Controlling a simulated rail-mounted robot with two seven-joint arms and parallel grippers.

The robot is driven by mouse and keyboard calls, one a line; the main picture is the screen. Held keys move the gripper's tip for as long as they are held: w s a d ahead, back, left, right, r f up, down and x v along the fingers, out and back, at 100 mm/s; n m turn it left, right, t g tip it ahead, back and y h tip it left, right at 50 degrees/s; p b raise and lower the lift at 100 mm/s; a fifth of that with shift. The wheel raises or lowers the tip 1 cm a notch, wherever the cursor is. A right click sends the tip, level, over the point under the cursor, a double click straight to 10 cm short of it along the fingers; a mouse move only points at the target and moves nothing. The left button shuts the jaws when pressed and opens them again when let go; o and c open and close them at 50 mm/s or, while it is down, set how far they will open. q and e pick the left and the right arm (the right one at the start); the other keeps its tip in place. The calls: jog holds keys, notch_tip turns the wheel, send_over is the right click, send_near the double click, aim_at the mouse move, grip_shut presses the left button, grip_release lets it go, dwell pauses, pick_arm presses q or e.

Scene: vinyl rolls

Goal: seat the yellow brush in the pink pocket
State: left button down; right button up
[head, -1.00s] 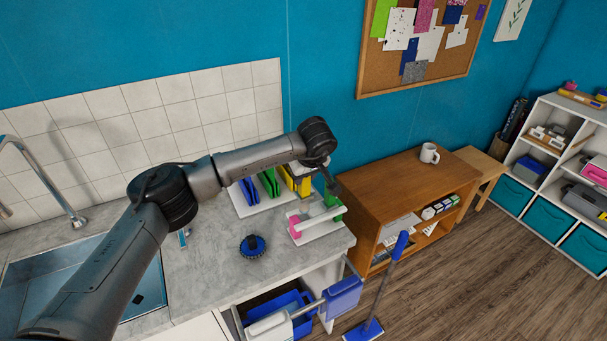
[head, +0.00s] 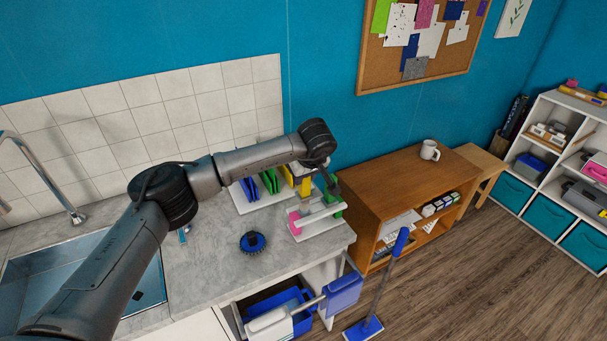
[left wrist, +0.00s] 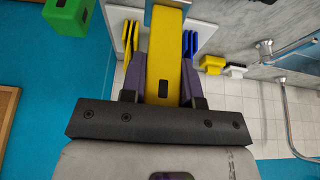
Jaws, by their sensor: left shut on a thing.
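In the head view the yellow brush (head: 304,187) shows below my wrist, partly hidden by the arm. The pink pocket (head: 294,218) is at the left end of a white holder (head: 318,225) on the counter. The brush appears above and behind it, apart from it.
A white rack with blue (head: 250,189), green (head: 269,181) and yellow boards stands behind the holder. A round blue brush (head: 252,243) lies on the counter in front. A wooden cabinet (head: 390,190) with a mug (head: 429,150) is at the right. The sink (head: 85,275) is at the left.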

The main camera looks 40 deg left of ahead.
aim_at(303, 192)
pick_arm(q)
jog(key=shift+f, duration=0.6)
jog(key=shift+f+b, duration=0.15)
jog(key=shift+b, duration=0.15)
jog(key=shift+f+b, duration=0.4)
jog(key=shift+f, duration=0.45)
jog(key=shift+f, duration=0.25)
jog(key=shift+f+b, duration=0.7)
jog(key=shift+f, duration=0.6)
